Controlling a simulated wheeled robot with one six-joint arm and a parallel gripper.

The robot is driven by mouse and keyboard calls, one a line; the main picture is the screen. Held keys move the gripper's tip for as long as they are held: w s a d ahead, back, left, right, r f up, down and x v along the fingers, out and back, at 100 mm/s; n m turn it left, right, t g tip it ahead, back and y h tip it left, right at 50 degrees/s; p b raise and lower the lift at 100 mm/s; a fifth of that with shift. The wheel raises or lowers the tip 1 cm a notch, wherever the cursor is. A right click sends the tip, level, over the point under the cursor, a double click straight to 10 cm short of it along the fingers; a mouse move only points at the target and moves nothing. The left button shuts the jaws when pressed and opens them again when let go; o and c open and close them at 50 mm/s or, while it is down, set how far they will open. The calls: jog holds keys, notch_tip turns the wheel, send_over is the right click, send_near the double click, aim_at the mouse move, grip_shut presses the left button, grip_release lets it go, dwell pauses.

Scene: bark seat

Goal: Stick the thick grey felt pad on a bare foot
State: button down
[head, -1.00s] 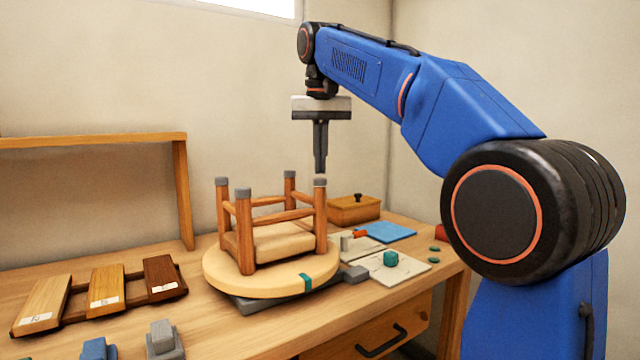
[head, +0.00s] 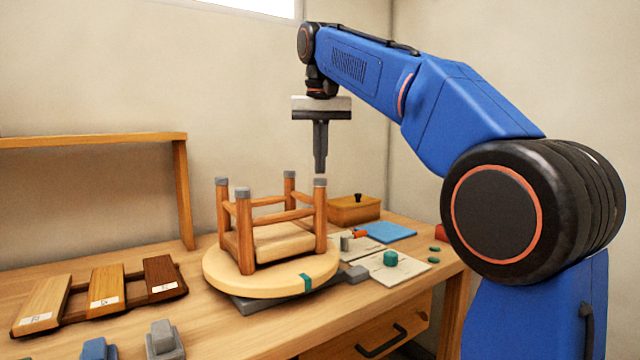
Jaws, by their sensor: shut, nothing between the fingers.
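An upside-down wooden stool (head: 246,250) rests with its legs pointing up. All its feet show grey tops: the left foot (head: 222,181), the front foot (head: 243,193), the back foot (head: 290,174) and the right foot (head: 320,182). The right one looks paler on top. My gripper (head: 320,168) points straight down, shut and empty, its tips just above the right foot with a very small gap or none; I cannot tell which. No loose thick grey pad can be made out for certain.
The stool stands on a round pale turntable (head: 225,275) with a green mark. Behind it is a wooden box (head: 353,209).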

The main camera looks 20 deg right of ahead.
aim_at(322, 179)
jog(key=shift+f, duration=0.65)
dwell(1.2)
jog(key=shift+r, duration=0.15)
jog(key=shift+r, duration=2.9)
jog(key=shift+s+d+f, duration=0.15)
jog(key=shift+s+f, duration=0.05)
jog(key=shift+s, duration=0.1)
jog(key=s+d+f+t, duration=0.1)
jog(key=s+d+f, duration=0.1)
jog(key=s+f, duration=0.9)
jog(key=s+d+f+n, duration=0.1)
jog(key=s+d+f, duration=0.1)
jog(key=s+f, duration=0.8)
jog(key=s+d+f+n+t, duration=0.1)
jog(key=s+f, duration=1)
jog(key=f, duration=1.2)
jog(key=shift+s+d+t, duration=0.3)
jog(key=shift+d, duration=0.55)
